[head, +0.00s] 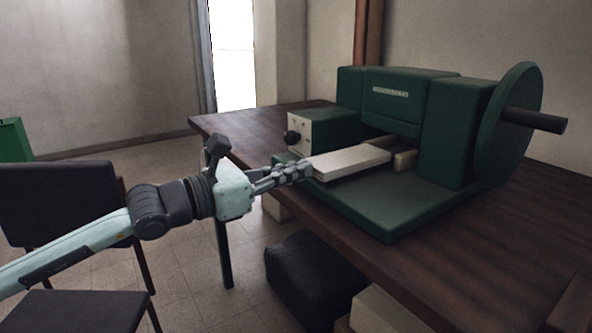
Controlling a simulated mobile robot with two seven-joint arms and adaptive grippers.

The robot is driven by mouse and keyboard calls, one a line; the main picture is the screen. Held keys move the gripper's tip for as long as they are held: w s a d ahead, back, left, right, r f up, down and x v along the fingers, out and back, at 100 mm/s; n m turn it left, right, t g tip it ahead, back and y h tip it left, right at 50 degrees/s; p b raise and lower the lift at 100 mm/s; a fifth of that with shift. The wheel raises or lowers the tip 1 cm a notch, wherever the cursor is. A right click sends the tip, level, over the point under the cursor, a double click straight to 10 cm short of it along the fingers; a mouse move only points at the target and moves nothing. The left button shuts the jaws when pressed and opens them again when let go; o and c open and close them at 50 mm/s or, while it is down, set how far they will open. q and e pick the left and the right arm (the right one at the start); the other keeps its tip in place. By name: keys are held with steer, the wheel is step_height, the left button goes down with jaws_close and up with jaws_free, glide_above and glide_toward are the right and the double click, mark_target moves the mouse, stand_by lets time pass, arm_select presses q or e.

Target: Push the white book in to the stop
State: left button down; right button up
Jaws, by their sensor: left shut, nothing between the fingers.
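The white book (350,162) lies flat on the bed of a green machine (395,205), with its far end at a small pale block (404,158) under the machine's body. I cannot tell whether the book touches that block. My left gripper (306,171) is shut and empty, its fingertips at the near left end of the book. They look in contact with that end or very close to it. My right gripper is not in view.
The machine stands on a dark wooden table (490,240), with a knobbed control box (315,134) behind the fingers and a large wheel (508,125) at right. Dark chairs (65,205) stand at left. A black bag-like object (312,277) is below the table edge.

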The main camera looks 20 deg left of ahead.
mark_target(349, 156)
arm_select(q)
steer(key=shift+w+d, duration=0.25)
steer(key=shift+w, duration=0.1)
steer(key=b+x, duration=0.1)
steer(key=x, duration=0.1)
steer(key=shift+w+d, duration=0.25)
steer(key=p+x, duration=0.1)
steer(key=x, duration=0.7)
steer(key=shift+w+d+r, duration=0.1)
steer(key=shift+d, duration=0.05)
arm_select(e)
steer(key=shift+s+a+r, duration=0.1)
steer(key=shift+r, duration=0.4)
